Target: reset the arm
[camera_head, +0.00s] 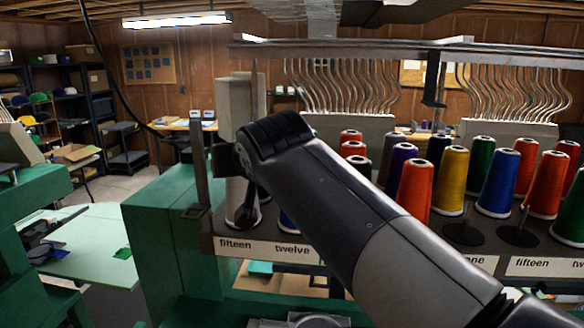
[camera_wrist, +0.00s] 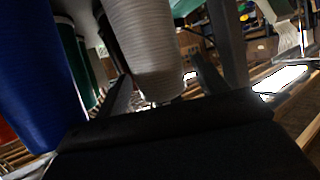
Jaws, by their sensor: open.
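My arm (camera_head: 340,200) reaches from the lower right up to a bend left of centre in the head view, and its wrist end drops over the left part of the thread rack. My gripper (camera_wrist: 160,88) is open, with one dark finger on each side of a pale grey thread cone (camera_wrist: 147,45) in the wrist view. I cannot tell whether the fingers touch the cone. In the head view a pale cone (camera_head: 236,192) stands at the rack's left end, partly hidden by my wrist.
Several coloured cones, including red (camera_head: 415,188), yellow (camera_head: 451,180) and blue (camera_head: 497,183), stand close on the right. A labelled rack edge (camera_head: 262,249), a metal bar (camera_head: 400,48) and curved tubes (camera_head: 345,85) surround the arm. A blue cone (camera_wrist: 40,80) is close in the wrist view.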

